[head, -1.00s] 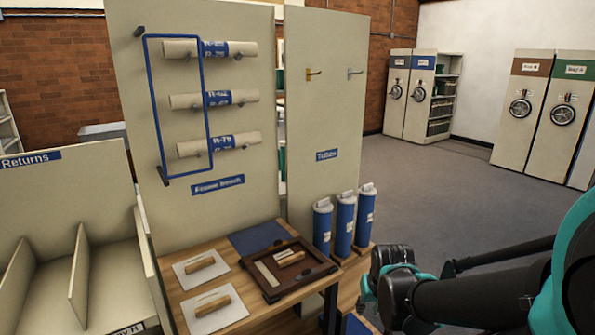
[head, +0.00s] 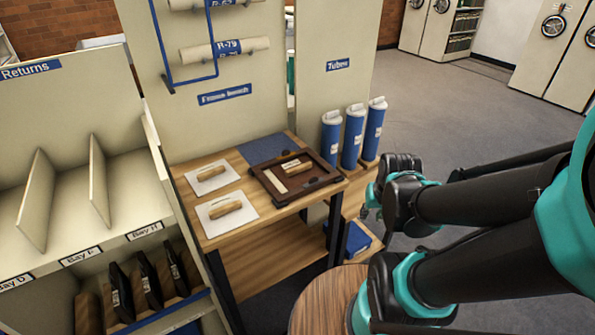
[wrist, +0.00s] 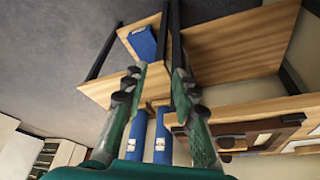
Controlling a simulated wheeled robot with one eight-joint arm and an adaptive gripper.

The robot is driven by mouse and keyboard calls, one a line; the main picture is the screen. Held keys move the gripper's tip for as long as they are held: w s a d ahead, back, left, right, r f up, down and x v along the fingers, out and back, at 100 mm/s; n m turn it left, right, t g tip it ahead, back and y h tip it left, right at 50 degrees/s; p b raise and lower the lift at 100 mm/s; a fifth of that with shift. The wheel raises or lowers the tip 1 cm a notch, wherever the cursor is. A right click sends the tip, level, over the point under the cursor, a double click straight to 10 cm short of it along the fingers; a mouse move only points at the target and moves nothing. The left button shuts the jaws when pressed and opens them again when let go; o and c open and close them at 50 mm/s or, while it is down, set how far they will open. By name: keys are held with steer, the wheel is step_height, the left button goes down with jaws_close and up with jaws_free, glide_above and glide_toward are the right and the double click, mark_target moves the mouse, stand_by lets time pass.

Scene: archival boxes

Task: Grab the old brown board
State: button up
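A dark brown wooden frame (head: 264,181) lies flat on the frame bench (head: 222,233), with small pale pieces inside it. Part of it shows in the wrist view (wrist: 260,134). In the lower left bays, a brown upright piece (head: 88,313) stands beside several dark upright ones (head: 150,284). I cannot tell which of these is the old brown board. In the wrist view my gripper (wrist: 160,76) has its two fingers apart with nothing held between them. It is away from the frame and the bays.
Blue tubes (head: 353,137) stand right of the bench. White sheets with wooden-handled tools (head: 227,212) lie on it. A round wooden top (head: 318,300) is close in front. The Returns rack (head: 60,210) is at left. Open floor (head: 450,110) lies right.

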steer(key=shift+o, duration=1.2)
steer(key=w+a+r+n+g+h, duration=0.1)
steer(key=w+a+r+n, duration=0.5)
steer(key=a+n, duration=0.25)
steer(key=w+a+r+n+h, duration=0.2)
steer(key=w+a+r+n, duration=0.35)
steer(key=a+n, duration=0.3)
steer(key=w+a+r+n+g+h, duration=0.1)
steer(key=w+a+r+n, duration=0.45)
steer(key=a+n, duration=0.35)
steer(key=m, duration=0.1)
glide_above(298, 167)
steer(key=s+a, duration=0.1)
steer(key=a, duration=0.1)
steer(key=f, duration=1)
steer(key=shift+s+d+f, duration=0.15)
steer(key=shift+d+f, duration=0.05)
steer(key=shift+d, duration=0.05)
steer(key=shift+a+x, duration=0.1)
steer(key=shift+x, duration=1.2)
steer(key=shift+a+x, duration=0.15)
steer(key=shift+x, duration=1.2)
steer(key=shift+f, duration=0.25)
jaws_close()
